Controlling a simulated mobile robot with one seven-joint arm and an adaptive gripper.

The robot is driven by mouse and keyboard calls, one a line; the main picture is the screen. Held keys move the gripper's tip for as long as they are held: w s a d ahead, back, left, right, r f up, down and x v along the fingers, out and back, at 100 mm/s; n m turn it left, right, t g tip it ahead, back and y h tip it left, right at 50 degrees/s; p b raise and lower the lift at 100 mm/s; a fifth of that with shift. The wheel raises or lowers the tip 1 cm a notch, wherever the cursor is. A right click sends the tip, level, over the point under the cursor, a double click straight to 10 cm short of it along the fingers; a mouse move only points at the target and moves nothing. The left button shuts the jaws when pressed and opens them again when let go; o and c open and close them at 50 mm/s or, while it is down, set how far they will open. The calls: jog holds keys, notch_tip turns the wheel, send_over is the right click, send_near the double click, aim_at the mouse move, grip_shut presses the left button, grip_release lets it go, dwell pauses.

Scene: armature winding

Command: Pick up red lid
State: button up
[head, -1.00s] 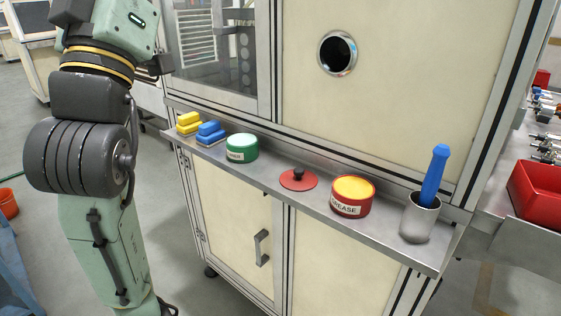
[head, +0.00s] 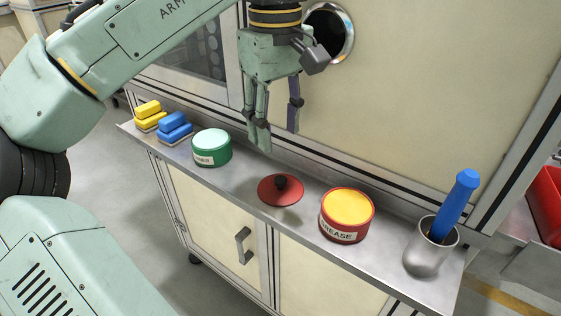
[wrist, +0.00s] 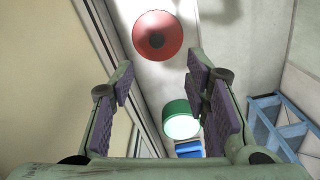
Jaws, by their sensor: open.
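The red lid (head: 273,194) is a round disc with a black knob (head: 281,182). It lies on the metal shelf (head: 243,190), left of the open red grease tin (head: 347,217) with yellow contents. My gripper (head: 278,140) is open and empty, pointing down above the shelf, above and a little behind the lid in the head view. In the wrist view the lid (wrist: 158,50) shows at the top, beyond the spread purple-padded fingers (wrist: 165,88), with its knob toward me. Nothing hides the lid's top.
A green tin (head: 211,150) stands left of the lid, with blue (head: 174,128) and yellow (head: 149,114) blocks farther left. A metal cup (head: 428,257) holding a blue-handled tool (head: 457,203) stands at right. The cabinet wall (head: 400,110) rises directly behind the shelf.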

send_over(280, 178)
jog(key=f, duration=0.5)
jog(key=shift+a, duration=0.25)
jog(key=shift+d+f+p, duration=0.15)
jog(key=shift+f+p, duration=0.2)
jog(key=shift+f, duration=1.1)
jog(key=shift+d+f+p, duration=0.15)
jog(key=shift+f+p, duration=0.15)
jog(key=shift+f, duration=1.15)
jog(key=shift+c, duration=0.5)
grip_shut()
